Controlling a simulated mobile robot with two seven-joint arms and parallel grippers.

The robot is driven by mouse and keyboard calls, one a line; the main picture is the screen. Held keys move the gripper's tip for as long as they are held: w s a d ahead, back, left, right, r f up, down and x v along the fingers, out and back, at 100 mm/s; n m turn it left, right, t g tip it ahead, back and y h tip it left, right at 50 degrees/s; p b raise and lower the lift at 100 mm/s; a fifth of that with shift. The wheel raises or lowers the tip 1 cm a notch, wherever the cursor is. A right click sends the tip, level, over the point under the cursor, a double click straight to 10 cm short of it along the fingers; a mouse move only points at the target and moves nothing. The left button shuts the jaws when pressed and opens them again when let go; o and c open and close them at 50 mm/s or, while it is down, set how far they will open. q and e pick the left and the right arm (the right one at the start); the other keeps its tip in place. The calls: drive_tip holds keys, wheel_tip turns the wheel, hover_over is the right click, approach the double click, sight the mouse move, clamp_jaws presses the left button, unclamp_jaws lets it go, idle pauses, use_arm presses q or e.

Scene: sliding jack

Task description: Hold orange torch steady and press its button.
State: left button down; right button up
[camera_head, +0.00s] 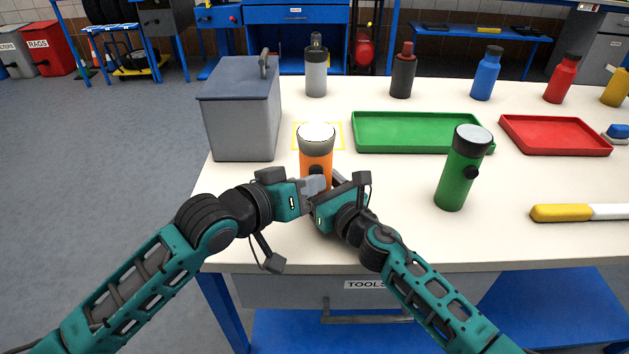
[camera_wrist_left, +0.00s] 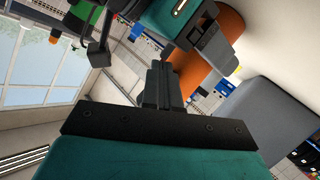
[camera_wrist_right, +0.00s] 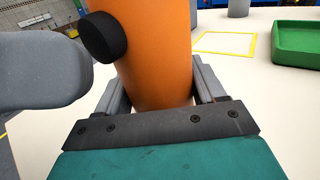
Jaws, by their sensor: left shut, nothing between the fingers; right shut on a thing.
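The orange torch (camera_head: 316,143) stands upright near the table's front, with a dark collar and a pale lens on top. Its black round button faces the robot and shows clearly in the right wrist view (camera_wrist_right: 103,37). My right gripper (camera_wrist_right: 160,90) is shut around the torch's lower body, one finger on each side. My left gripper (camera_head: 318,184) is shut and empty, its fingertips close in front of the button. In the right wrist view a grey left finger (camera_wrist_right: 40,72) is beside the button; contact cannot be told. The torch's base is hidden in the head view.
A yellow square outline (camera_head: 335,124) lies on the table behind the torch. A grey box (camera_head: 240,120) stands to the left. A green torch (camera_head: 462,165) stands to the right. Green (camera_head: 400,148) and red (camera_head: 545,150) trays and several bottles are farther back.

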use_arm(q)
drive_tip(key=shift+s, duration=0.5)
drive_tip(key=s, duration=0.6)
idle(0.4)
use_arm(e)
drive_tip(key=o, duration=1.3)
drive_tip(key=shift+s, duration=0.1)
